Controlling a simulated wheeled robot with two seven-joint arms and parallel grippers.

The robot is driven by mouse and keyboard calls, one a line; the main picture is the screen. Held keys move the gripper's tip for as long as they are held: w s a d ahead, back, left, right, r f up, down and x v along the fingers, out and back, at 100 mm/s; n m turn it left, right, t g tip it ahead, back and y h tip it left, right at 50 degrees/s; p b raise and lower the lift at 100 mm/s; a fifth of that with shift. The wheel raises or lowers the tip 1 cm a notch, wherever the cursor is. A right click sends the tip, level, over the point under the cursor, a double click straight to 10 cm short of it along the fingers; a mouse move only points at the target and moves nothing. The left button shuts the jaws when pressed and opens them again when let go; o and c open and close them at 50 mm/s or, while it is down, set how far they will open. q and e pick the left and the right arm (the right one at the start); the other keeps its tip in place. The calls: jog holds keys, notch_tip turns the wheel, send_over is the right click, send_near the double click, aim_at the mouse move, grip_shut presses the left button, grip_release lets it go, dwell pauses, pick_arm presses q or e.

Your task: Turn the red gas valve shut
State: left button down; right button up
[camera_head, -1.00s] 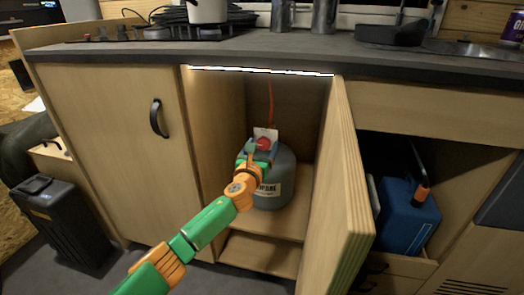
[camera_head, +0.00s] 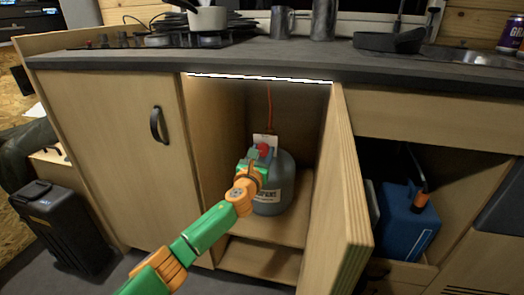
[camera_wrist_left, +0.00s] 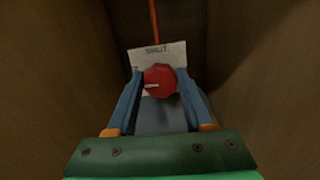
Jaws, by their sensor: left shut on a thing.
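The red gas valve (camera_head: 264,149) is a round knob on top of the grey propane bottle (camera_head: 275,182), which stands inside the open cupboard. In the left wrist view the red valve (camera_wrist_left: 160,80) sits between my two fingertips, with a pale pointer mark toward the left. My left gripper (camera_head: 260,157) reaches in from the front and is shut on the valve. In the head view the gripper hides part of the valve and the bottle's upper left. A white label card (camera_wrist_left: 150,58) stands behind the valve. My right gripper is not in view.
The open cupboard door (camera_head: 340,190) stands to the right of the bottle, and the cupboard wall is close on the left. A red hose (camera_head: 269,105) rises behind the bottle. A blue container (camera_head: 408,220) is in the right-hand compartment.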

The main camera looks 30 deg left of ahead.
pick_arm(q)
jog(key=shift+r+m+p, duration=0.25)
jog(key=shift+m+p, duration=0.75)
jog(key=shift+m, duration=0.1)
jog(key=m+p, duration=0.1)
jog(key=m, duration=0.1)
jog(key=shift+m+p, duration=0.4)
jog(key=m+p, duration=0.2)
jog(key=m, duration=0.1)
jog(key=shift+d+f+m, duration=0.1)
jog(key=shift+f+m, duration=0.05)
jog(key=shift+m, duration=0.15)
jog(key=m+p, duration=0.1)
jog(key=m, duration=0.2)
jog(key=shift+f+m+p, duration=0.1)
jog(key=shift+m+p, duration=0.2)
jog(key=m+p, duration=0.1)
jog(key=m, duration=0.2)
jog(key=shift+d+f, duration=0.1)
jog(key=shift+f+m, duration=0.1)
jog(key=shift+m, duration=0.9)
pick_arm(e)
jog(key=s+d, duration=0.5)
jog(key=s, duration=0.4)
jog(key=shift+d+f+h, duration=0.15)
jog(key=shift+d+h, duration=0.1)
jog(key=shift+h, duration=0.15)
